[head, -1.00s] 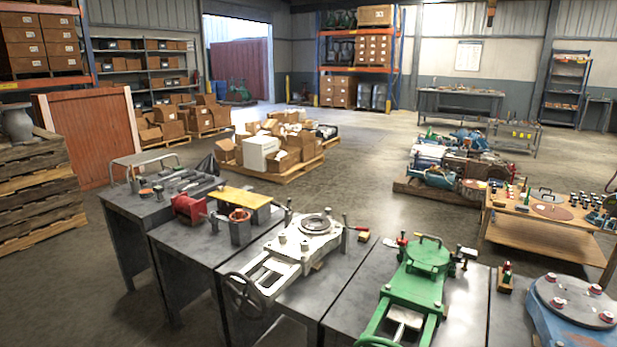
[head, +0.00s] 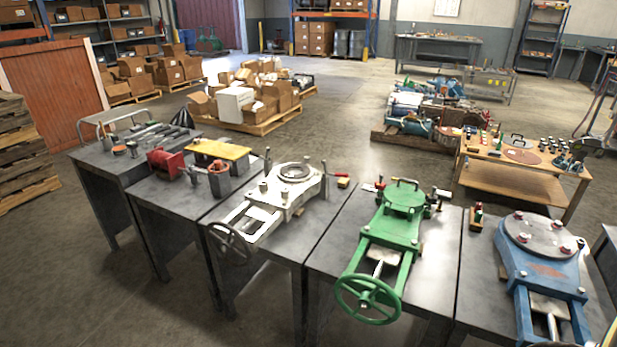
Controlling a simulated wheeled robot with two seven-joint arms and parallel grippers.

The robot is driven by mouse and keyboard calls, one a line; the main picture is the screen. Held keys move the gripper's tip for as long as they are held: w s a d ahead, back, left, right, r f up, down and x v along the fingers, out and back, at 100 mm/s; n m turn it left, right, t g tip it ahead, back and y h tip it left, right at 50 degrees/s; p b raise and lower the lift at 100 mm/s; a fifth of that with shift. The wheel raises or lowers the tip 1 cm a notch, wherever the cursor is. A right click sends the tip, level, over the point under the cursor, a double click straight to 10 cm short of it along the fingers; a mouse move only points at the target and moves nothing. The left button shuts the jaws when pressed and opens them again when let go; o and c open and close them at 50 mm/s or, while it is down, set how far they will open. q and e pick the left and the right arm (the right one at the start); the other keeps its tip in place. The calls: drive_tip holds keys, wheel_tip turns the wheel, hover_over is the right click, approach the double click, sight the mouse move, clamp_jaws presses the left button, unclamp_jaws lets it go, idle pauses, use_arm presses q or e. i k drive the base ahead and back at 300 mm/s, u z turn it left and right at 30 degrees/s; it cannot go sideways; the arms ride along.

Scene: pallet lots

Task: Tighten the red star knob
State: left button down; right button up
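No red part can be made out for sure as a star knob at this size. Small red knobs (head: 569,251) sit around the grey round plate (head: 538,236) on top of the blue machine (head: 549,272) at the right. A red-tipped piece (head: 478,211) stands in a small wooden block between these two machines. Neither of my grippers shows in the head view.
A white machine (head: 272,207) with a handwheel stands on the bench left of the green one. A red vise (head: 167,162) sits farther left. Behind are a wooden table (head: 515,182) with small parts and a loaded pallet (head: 405,140). Open floor lies between the benches and the boxes.

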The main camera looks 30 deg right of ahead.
sight(379, 186)
drive_tip(key=u, duration=0.85)
drive_tip(key=k, duration=0.5)
drive_tip(key=z, duration=1.45)
